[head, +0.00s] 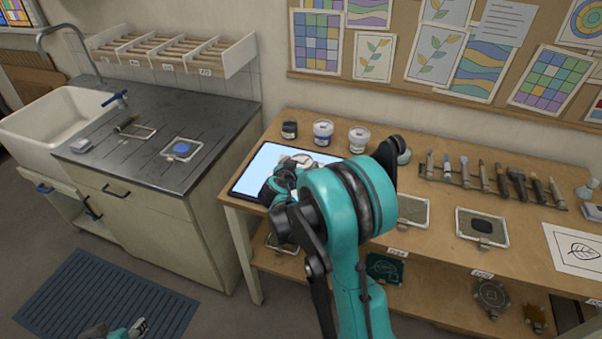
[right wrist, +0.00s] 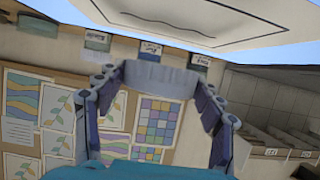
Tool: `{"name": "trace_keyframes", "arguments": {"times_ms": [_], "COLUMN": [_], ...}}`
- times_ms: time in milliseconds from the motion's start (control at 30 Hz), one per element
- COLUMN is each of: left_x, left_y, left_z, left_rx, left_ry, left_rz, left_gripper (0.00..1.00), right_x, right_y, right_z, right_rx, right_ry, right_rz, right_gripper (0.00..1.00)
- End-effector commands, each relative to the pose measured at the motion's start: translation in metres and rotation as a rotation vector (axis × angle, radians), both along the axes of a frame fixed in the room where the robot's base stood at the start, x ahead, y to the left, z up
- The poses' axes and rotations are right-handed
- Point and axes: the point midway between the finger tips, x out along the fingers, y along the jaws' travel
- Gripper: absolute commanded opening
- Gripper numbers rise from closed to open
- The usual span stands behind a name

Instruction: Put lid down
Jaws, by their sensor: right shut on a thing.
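My right gripper (right wrist: 160,95) is shut on a pale grey lid (right wrist: 155,78), which spans its two fingers in the right wrist view. In the head view the right gripper (head: 278,188) is over the glowing light pad (head: 262,165), at the left end of the wooden table. My own arm hides much of the gripper and pad there. Behind it stand a dark jar (head: 289,130), a blue-labelled jar (head: 323,133) and a white jar (head: 359,139). My left gripper (head: 139,327) shows small at the bottom left, above the floor; its opening is unclear.
Several brushes and tools (head: 490,180) lie in a rack at the right. Framed grey trays (head: 482,226) lie along the table (head: 440,212). A counter (head: 120,165) with a sink (head: 60,120) stands at the left, separate from the table. A striped mat (head: 105,295) lies on the floor.

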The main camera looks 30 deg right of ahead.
Motion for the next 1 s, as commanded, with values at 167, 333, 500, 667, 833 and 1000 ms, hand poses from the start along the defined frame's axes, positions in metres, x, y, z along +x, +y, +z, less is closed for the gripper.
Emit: {"name": "trace_keyframes", "arguments": {"times_ms": [167, 333, 500, 667, 833, 1000], "left_x": [0.000, 0.000, 0.000, 0.000, 0.000, 0.000], "left_y": [0.000, 0.000, 0.000, 0.000, 0.000, 0.000], "left_z": [-0.016, -0.014, -0.016, -0.022, -0.028, -0.028], "left_rx": [0.000, 0.000, 0.000, 0.000, 0.000, 0.000], "left_ry": [0.000, 0.000, 0.000, 0.000, 0.000, 0.000], "left_rz": [0.000, 0.000, 0.000, 0.000, 0.000, 0.000], "left_gripper": [0.43, 0.43, 0.43, 0.43, 0.43, 0.43], "right_x": [0.000, 0.000, 0.000, 0.000, -0.001, -0.002], "right_y": [0.000, 0.000, 0.000, 0.000, 0.000, 0.001], "right_z": [-0.031, -0.031, -0.033, -0.039, -0.046, -0.047], "right_rx": [0.000, 0.000, 0.000, 0.000, 0.003, 0.007], "right_ry": [0.000, 0.000, 0.000, 0.000, 0.001, 0.003], "right_rz": [0.000, 0.000, 0.000, 0.000, -0.002, -0.003], "right_gripper": [0.40, 0.40, 0.40, 0.40, 0.40, 0.78]}}
